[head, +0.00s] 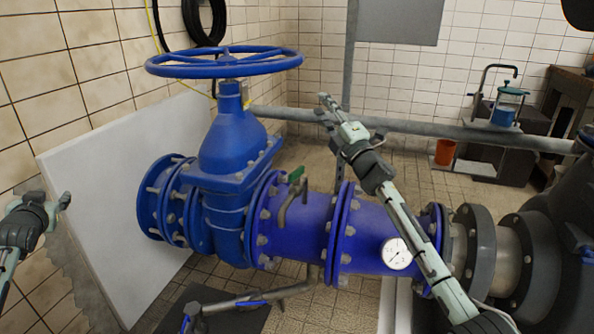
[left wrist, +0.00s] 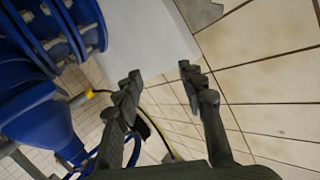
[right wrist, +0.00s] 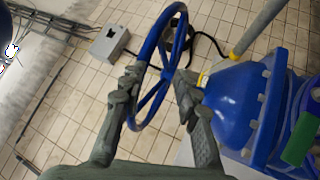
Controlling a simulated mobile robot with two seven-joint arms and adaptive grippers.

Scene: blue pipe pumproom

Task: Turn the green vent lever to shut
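The green vent lever (head: 296,174) sits on top of a small bent vent pipe (head: 285,208) on the blue pipe, right of the big valve. A green piece, likely the same lever, shows at the right edge of the right wrist view (right wrist: 300,139). My right gripper (head: 350,115) is open and empty, above the blue pipe and to the right of the lever, apart from it. In the right wrist view its fingers (right wrist: 157,78) stand apart with the blue handwheel behind them. My left gripper (head: 50,202) is open and empty at the far left, also in its wrist view (left wrist: 160,74).
The blue gate valve (head: 228,150) with its wide handwheel (head: 225,63) stands between my left gripper and the lever. A white panel (head: 100,190) leans behind it. A pressure gauge (head: 397,253) sits on the pipe below my right arm. A grey rail (head: 440,130) runs behind.

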